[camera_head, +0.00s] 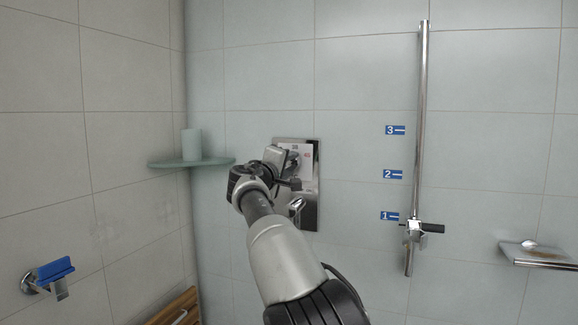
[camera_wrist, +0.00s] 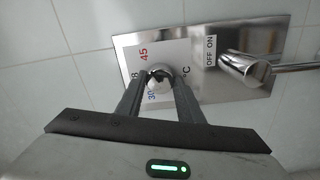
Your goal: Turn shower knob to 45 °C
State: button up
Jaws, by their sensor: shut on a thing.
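The shower panel (camera_head: 311,212) is a shiny metal plate on the tiled back wall. The round chrome shower knob (camera_wrist: 160,80) sits on this label. My gripper (camera_wrist: 161,90) is shut on the knob, one finger on each side. In the head view my gripper (camera_head: 284,166) is at the panel and hides the knob. Which way the knob points cannot be told.
A chrome lever (camera_wrist: 245,68) beside an OFF ON label sits right of the knob, close to my fingers. A green corner shelf (camera_head: 190,162) with a cup (camera_head: 191,143) is left of the panel. A vertical rail (camera_head: 420,120) stands to the right.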

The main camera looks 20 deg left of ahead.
jog(key=o, duration=1.1)
jog(key=shift+c, duration=0.2)
jog(key=shift+s+f+b, duration=0.1)
jog(key=shift+s+b, duration=0.15)
jog(key=shift+b, duration=0.1)
jog(key=s+b, duration=0.5)
jog(key=s, duration=1.2)
jog(key=shift+a, duration=0.1)
